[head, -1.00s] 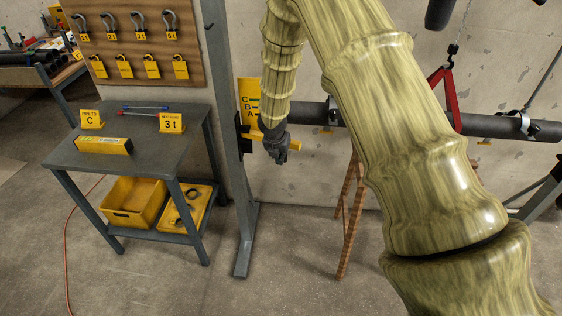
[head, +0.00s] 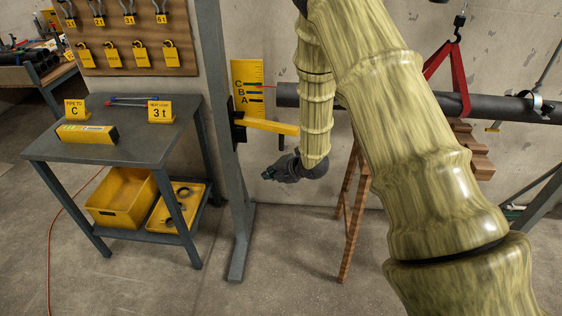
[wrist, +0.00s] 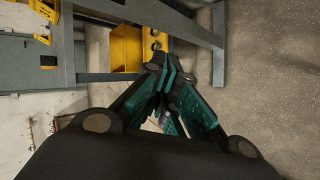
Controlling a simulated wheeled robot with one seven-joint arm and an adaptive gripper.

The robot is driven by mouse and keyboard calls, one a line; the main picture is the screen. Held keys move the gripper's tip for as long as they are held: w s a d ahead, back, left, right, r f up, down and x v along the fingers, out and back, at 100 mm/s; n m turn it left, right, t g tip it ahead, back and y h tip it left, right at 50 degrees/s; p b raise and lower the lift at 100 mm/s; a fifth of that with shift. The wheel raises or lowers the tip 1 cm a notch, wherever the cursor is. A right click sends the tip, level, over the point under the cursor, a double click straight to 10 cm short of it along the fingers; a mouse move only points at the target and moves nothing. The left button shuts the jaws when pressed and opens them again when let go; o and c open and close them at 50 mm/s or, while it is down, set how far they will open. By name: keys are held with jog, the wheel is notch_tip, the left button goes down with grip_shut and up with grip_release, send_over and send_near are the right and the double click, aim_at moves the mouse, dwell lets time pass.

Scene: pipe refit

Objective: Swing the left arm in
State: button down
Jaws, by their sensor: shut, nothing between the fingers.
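The left arm, a yellow bar (head: 268,125), sticks out to the right from the grey post (head: 236,190), below the left end of the dark pipe (head: 380,102). Its free end reaches beside my forearm; whether they touch I cannot tell. A yellow plate marked C, B, A (head: 246,76) stands on the post above it. My gripper (head: 267,173) is shut and empty, below the bar and right of the post, pointing left. In the wrist view its teal fingers (wrist: 162,72) meet at the tips. The bar cannot be made out there.
A grey table (head: 120,150) with signs reading C and 3 t stands left of the post. A yellow tub (head: 120,200) is on its lower shelf. A wooden trestle (head: 350,215) stands right of my gripper. A red sling (head: 462,85) holds the pipe.

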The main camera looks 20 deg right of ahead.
aim_at(281, 151)
jog(key=s+d+r+m+t+b, duration=0.1)
jog(key=s+d+m+t+b, duration=0.35)
jog(key=d+t+b, duration=0.35)
jog(key=shift+n, duration=0.35)
jog(key=x, duration=0.4)
jog(key=d+x, duration=0.1)
jog(key=x, duration=0.3)
jog(key=d+x, duration=0.1)
jog(key=x, duration=0.3)
jog(key=shift+w+r, duration=0.25)
jog(key=shift+w, duration=0.3)
jog(key=shift+d, duration=0.1)
